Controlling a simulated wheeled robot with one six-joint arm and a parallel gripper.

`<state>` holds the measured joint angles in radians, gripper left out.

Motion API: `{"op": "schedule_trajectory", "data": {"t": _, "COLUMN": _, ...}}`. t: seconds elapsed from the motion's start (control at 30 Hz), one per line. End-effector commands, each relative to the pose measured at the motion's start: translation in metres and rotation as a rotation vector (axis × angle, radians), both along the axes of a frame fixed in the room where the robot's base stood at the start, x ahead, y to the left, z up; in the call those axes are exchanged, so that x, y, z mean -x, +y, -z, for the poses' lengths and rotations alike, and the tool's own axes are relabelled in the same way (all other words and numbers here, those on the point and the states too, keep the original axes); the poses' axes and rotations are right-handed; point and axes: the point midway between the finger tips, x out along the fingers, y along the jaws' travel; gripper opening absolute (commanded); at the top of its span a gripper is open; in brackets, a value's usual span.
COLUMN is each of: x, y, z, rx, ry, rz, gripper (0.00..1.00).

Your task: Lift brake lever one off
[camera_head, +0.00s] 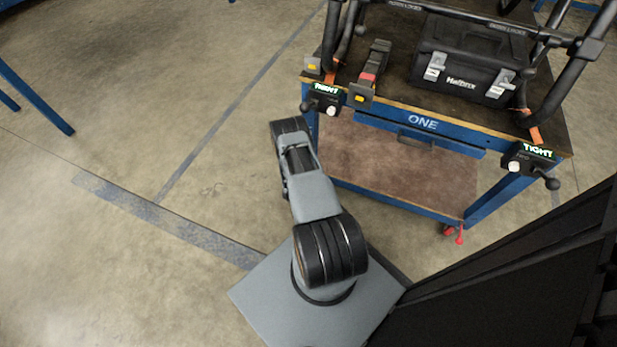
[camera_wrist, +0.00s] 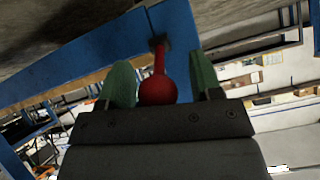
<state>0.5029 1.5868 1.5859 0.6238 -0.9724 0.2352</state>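In the wrist view, a red brake lever (camera_wrist: 159,70) with a round ball end shows between the two green fingers of my gripper (camera_wrist: 163,85). It runs from a dark bracket at the blue cart frame (camera_wrist: 183,40). The gripper is open. The ball sits close to the left finger, with a visible gap to the right finger. I cannot tell whether the left finger touches it. In the head view, my arm hides the gripper and this lever. Another red lever (camera_head: 460,236) shows at the cart's right front caster.
The blue cart marked ONE (camera_head: 421,122) has a brown lower shelf (camera_head: 400,170) and carries a black toolbox (camera_head: 470,62) inside a dark tubular frame. Two handled clamps at its front show green TIGHT labels (camera_head: 538,150). The concrete floor left of the cart is clear.

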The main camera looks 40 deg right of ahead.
Motion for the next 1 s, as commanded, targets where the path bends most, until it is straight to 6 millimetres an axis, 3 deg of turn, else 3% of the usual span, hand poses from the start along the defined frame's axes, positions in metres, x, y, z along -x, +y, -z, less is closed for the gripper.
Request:
{"op": "schedule_trajectory", "data": {"t": 0.37, "x": 0.005, "y": 0.012, "z": -0.011, "rx": -0.003, "ry": 0.003, "rz": -0.002, "gripper": 0.59}}
{"op": "schedule_trajectory", "data": {"t": 0.7, "x": 0.028, "y": 0.062, "z": -0.052, "rx": -0.002, "ry": 0.003, "rz": -0.004, "gripper": 0.59}}
{"op": "schedule_trajectory", "data": {"t": 1.0, "x": 0.042, "y": 0.094, "z": -0.075, "rx": -0.001, "ry": 0.002, "rz": -0.002, "gripper": 0.59}}
